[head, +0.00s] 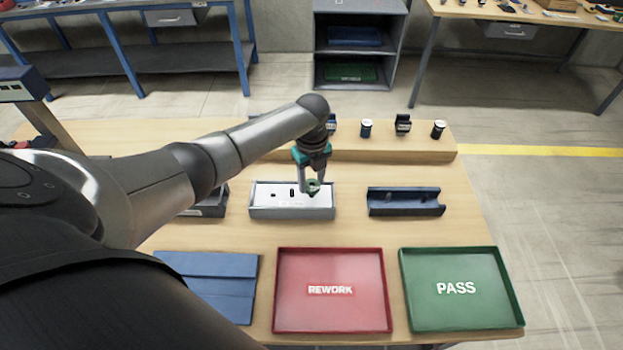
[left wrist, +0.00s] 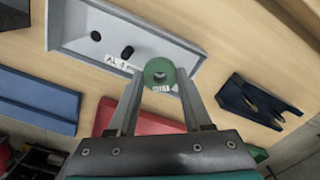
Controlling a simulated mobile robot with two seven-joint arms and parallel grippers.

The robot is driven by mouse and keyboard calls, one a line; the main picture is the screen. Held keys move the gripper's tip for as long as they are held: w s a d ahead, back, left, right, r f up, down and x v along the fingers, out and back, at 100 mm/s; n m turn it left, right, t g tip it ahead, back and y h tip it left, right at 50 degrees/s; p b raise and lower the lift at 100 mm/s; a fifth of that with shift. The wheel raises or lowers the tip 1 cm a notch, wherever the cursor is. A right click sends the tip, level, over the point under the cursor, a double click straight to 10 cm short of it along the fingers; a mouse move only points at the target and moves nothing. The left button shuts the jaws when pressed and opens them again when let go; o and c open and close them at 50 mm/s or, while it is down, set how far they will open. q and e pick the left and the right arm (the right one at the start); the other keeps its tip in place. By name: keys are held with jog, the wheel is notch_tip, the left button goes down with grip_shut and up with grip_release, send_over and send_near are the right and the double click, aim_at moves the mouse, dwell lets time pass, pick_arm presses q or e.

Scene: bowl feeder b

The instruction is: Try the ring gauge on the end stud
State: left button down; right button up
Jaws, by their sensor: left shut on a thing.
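The ring gauge (left wrist: 152,70) is a green ring with a small white label, held between the fingertips of my left gripper (left wrist: 160,85). In the head view my left gripper (head: 312,184) is over the right end of a light grey tray (head: 262,213), and the green ring shows at its tips. A small dark stud (head: 272,195) and a taller black stud (head: 291,192) show in the tray, left of the gripper. The ring and fingers cover the tray's right end, so I cannot tell whether the ring is around a stud there. My right gripper is not in view.
A dark blue cradle (head: 405,208) stands right of the tray. A wooden ledge (head: 390,149) with several small parts runs behind. In front lie a blue mat (head: 215,290), a red REWORK tray (head: 330,318) and a green PASS tray (head: 455,318).

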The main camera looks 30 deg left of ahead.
pick_arm(q)
jog(key=shift+f+b, duration=0.45)
jog(key=shift+f, duration=0.2)
dwell(1.2)
jog(key=shift+r+p, duration=3.05)
jog(key=shift+p, duration=0.05)
